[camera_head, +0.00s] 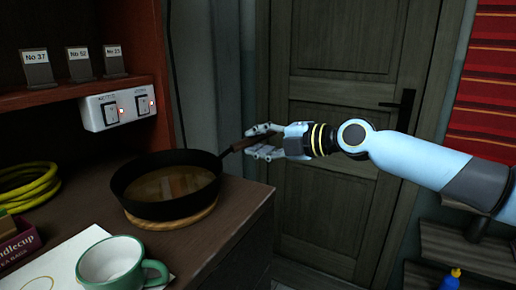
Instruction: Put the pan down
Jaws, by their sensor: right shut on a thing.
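A black frying pan (126,181) with brown liquid-like contents sits at the right part of the dark counter, over a round wooden trivet (192,219). It looks level and its base appears to rest on the trivet, though I cannot tell if there is a small gap. My right gripper (264,141) comes in from the right and is shut on the end of the handle. My left gripper is not in view.
A green and white cup (110,264) stands on a white sheet at the front. A yellow coiled cable (28,187) and a Candlecup box (18,245) lie at the left. A closed door (340,100) stands beyond the counter.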

